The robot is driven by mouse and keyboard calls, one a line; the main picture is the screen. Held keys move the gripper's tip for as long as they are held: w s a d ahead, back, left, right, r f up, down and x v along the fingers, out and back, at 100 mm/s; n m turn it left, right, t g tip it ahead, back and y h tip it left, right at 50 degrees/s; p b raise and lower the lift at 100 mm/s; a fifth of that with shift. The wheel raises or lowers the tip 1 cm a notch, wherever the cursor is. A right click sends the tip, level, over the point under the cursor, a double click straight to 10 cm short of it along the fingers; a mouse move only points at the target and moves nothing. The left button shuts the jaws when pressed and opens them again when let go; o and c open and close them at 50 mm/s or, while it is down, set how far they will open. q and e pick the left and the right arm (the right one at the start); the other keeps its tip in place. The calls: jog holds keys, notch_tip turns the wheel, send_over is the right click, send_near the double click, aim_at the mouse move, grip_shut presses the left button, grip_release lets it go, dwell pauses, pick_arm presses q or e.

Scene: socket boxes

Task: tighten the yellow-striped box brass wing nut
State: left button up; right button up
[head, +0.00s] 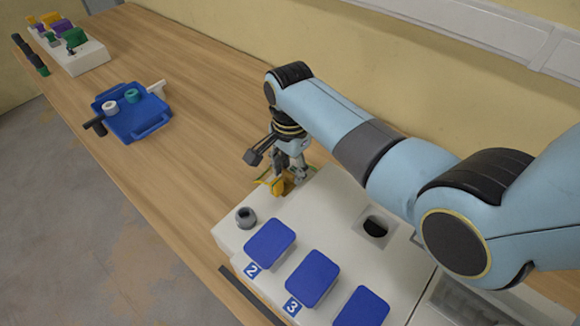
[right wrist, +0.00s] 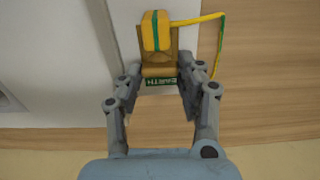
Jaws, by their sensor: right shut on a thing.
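My right gripper (head: 288,180) reaches down to the far left corner of the large white box (head: 232,232). In the right wrist view my right gripper (right wrist: 158,72) has its fingertips on both sides of a brass-coloured part, the brass wing nut (right wrist: 160,70), and is shut on it. A yellow block with a green stripe (right wrist: 150,32) sits right beside the nut. A yellow-green wire (right wrist: 219,40) bends away from the block. In the head view the fingers partly hide the nut. My left gripper is out of view.
A blue tray (head: 125,122) with small rings lies farther off on the wooden table (head: 165,170). Another white box (head: 85,57) stands at the far end. The table between is clear.

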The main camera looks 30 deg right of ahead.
aim_at(291, 173)
jog(key=m, duration=0.5)
jog(key=shift+s, duration=0.15)
jog(key=m, duration=0.4)
jog(key=shift+m, duration=0.4)
jog(key=shift+s, duration=0.1)
jog(key=o, duration=0.9)
notch_tip(291, 173, up, 12)
